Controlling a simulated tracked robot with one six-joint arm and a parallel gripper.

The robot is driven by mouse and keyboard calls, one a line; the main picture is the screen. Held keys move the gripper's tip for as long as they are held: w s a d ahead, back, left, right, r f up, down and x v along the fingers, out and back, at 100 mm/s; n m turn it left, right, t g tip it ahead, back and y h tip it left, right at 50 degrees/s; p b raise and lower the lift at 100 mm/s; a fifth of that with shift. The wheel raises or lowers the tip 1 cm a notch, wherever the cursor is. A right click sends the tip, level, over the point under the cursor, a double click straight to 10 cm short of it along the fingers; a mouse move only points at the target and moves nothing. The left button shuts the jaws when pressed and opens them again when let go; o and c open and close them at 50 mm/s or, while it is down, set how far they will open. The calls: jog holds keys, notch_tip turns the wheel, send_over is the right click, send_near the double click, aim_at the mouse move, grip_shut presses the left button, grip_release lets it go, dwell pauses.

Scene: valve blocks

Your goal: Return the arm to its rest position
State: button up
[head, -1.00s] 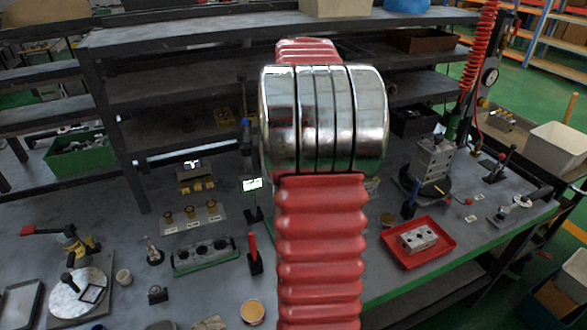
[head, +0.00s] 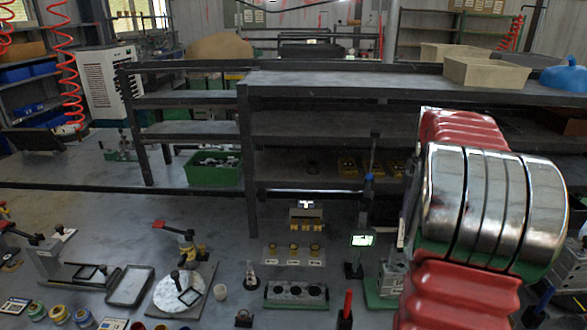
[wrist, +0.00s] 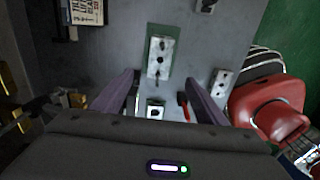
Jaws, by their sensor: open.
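My arm shows in the head view at the right, with a red ribbed sleeve and polished metal rings, raised in front of the bench and shelf. My gripper (wrist: 160,80) shows in the wrist view as two purple fingers spread wide apart, open with nothing held. Beyond the fingers, a pale block with dark holes (wrist: 160,58) lies on a green plate on the grey bench. In the head view the arm hides part of the bench's right side, and I cannot make out the fingers there.
A dark shelf (head: 330,85) stands behind the bench. A green holder with round holes (head: 296,294), a small lit screen (head: 362,240), a white round plate (head: 176,291) and a green crate (head: 213,171) are around. A second pale block (wrist: 222,82) lies beyond the right finger.

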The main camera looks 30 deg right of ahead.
jog(key=s+a+m+t, duration=0.2)
jog(key=a+m, duration=0.4)
jog(key=a, duration=1.5)
jog(key=s+a+m+t, duration=0.3)
jog(key=s+a+m, duration=0.1)
jog(key=a, duration=1.7)
jog(key=shift+s+m+t, duration=0.3)
jog(key=shift+s+m, duration=0.05)
jog(key=shift+m, duration=0.55)
